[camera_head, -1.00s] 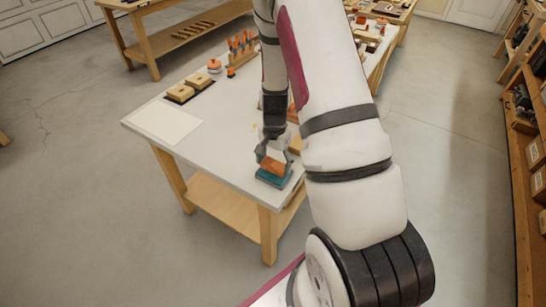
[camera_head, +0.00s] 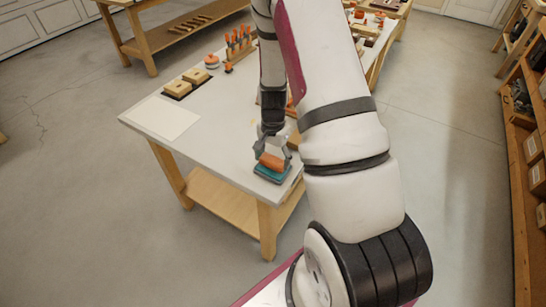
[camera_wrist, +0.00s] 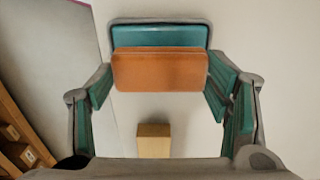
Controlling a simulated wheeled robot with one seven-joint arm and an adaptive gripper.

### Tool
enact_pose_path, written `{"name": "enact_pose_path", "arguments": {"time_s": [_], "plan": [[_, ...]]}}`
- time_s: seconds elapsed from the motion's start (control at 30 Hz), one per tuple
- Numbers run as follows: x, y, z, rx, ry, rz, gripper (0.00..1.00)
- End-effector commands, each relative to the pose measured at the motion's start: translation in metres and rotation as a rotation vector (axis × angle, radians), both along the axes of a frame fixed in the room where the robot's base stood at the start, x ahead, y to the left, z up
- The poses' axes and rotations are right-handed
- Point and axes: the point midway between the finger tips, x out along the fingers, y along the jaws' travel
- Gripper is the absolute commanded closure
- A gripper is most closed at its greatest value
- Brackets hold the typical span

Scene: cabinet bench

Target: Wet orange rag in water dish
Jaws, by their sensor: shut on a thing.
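The orange rag (camera_head: 271,161) looks like a folded block. It is between the fingertips of my gripper (camera_head: 272,150), which is shut on it. In the wrist view the rag (camera_wrist: 160,70) spans the space between the teal-padded fingers (camera_wrist: 160,82). The teal water dish (camera_head: 272,174) stands near the table's front corner, just below the rag. In the wrist view the dish (camera_wrist: 160,35) shows behind the rag, which hides part of it. I cannot tell whether the rag touches the dish or whether there is water in it.
A wooden block (camera_wrist: 153,140) lies on the table close to my gripper. Wooden blocks (camera_head: 186,83), a rack of orange-handled tools (camera_head: 239,42) and a white sheet (camera_head: 161,118) are farther left and back. The table's front edge is close to the dish.

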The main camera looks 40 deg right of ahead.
Motion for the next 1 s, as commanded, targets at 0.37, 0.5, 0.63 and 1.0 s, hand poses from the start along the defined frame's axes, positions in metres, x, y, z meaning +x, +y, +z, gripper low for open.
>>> {"name": "enact_pose_path", "arguments": {"time_s": [0.37, 0.5, 0.63, 1.0], "plan": [[0.0000, 0.0001, -0.0045, 0.001, 0.000, 0.000, 0.51], [-0.0001, 0.0002, -0.0061, 0.001, 0.000, 0.000, 0.51], [-0.0002, 0.0002, -0.0075, 0.001, 0.001, 0.000, 0.51], [-0.0002, 0.0002, -0.0096, 0.001, 0.000, 0.000, 0.51]]}}
